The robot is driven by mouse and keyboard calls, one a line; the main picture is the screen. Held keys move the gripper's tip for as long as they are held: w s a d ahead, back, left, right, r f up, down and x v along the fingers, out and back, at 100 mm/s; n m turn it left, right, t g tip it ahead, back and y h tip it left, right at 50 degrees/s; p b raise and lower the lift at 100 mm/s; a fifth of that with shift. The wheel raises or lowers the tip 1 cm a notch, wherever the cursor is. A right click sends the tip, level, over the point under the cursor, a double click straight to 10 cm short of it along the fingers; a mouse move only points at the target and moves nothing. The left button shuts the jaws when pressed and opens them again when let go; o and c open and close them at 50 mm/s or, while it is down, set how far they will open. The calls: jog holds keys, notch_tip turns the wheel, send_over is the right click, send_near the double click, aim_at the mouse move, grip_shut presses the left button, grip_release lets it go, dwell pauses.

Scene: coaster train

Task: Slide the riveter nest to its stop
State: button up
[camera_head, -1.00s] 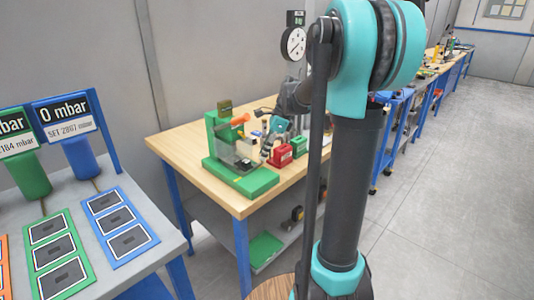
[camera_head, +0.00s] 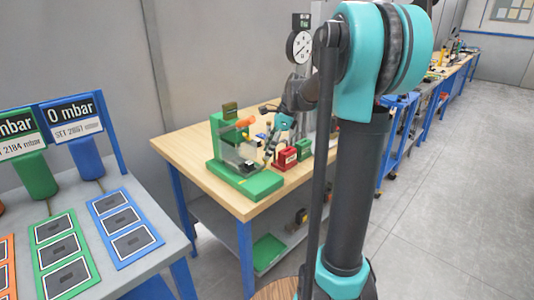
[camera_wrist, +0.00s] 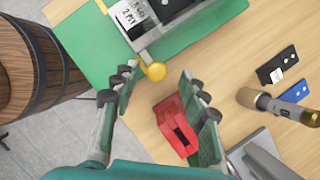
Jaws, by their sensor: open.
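The green riveter (camera_head: 240,160) stands on the near left of the wooden bench, with a clear guard and an orange part on it. In the wrist view its green base (camera_wrist: 90,45) carries the nest (camera_wrist: 165,25), a grey and black slide with a white label and a round yellow knob (camera_wrist: 154,71) at its near end. My gripper (camera_wrist: 157,82) is open, its fingers spread on either side of the knob in the picture. I cannot tell whether they touch it. In the head view my gripper (camera_head: 268,148) is beside the riveter, small and partly hidden.
A brown and metal tool (camera_wrist: 275,104) and small plates lie to the right. A barrel (camera_wrist: 28,70) stands left of the bench.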

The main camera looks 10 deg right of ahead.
jog(key=v, duration=1)
jog(key=shift+r, duration=0.2)
